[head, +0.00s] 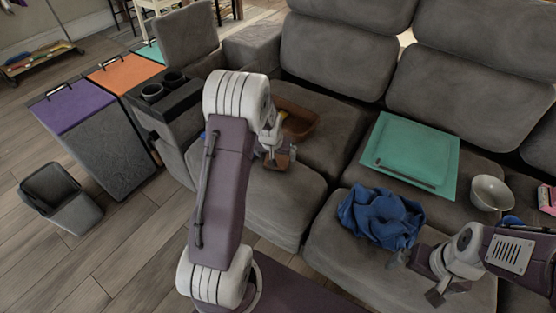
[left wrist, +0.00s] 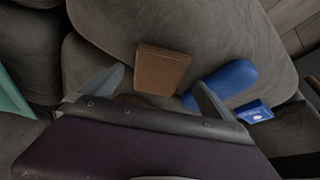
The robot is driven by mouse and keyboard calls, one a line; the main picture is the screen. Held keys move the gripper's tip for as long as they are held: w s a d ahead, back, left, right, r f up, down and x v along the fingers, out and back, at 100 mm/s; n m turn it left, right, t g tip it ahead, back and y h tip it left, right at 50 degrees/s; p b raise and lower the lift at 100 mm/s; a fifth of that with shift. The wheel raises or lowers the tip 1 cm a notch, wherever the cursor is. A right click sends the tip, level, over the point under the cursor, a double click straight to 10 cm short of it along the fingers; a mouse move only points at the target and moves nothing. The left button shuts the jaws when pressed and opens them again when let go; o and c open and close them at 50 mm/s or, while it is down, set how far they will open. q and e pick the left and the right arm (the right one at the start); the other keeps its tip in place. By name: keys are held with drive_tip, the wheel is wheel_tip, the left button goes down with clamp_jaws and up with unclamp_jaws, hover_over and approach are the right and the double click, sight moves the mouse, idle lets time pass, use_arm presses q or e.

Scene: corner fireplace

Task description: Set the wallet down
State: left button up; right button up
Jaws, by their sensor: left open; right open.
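The brown wallet (left wrist: 162,70) shows in the left wrist view just beyond and between the fingertips of my left gripper, with a gap to each finger. In the head view a brown patch of the wallet (head: 281,161) shows at the tip of my left gripper (head: 274,150), over the left seat cushion of the grey sofa (head: 270,205). My left gripper is open. Whether the wallet rests fully on the cushion is hard to tell. My right gripper (head: 415,277) is open and empty in front of the right seat cushion.
A brown tray (head: 315,128) lies behind my left gripper. A blue case (left wrist: 228,84) and a small blue box (left wrist: 254,112) lie beside the wallet. A teal board (head: 412,150), blue cloth (head: 382,215) and bowl (head: 491,193) are to the right. Lidded bins (head: 100,140) stand left.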

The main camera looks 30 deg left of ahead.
sight(277, 158)
use_arm(q)
drive_tip(key=b+x, duration=0.2)
drive_tip(key=x, duration=0.2)
drive_tip(key=shift+w+f, duration=0.15)
drive_tip(key=shift+f, duration=0.2)
drive_tip(key=shift+r, duration=0.1)
use_arm(e)
wheel_tip(277, 158, down, 3)
drive_tip(key=shift+r, duration=0.15)
use_arm(q)
drive_tip(key=shift+c, duration=0.3)
drive_tip(key=c, duration=1.4)
wheel_tip(277, 158, up, 5)
drive_tip(key=p, duration=0.3)
drive_tip(key=d+r+p, duration=0.1)
drive_tip(key=d+r, duration=0.5)
drive_tip(key=d, duration=0.5)
drive_tip(key=shift+d+p, duration=0.35)
drive_tip(key=shift+d, duration=0.05)
use_arm(e)
wheel_tip(277, 158, up, 5)
drive_tip(key=shift+f, duration=0.2)
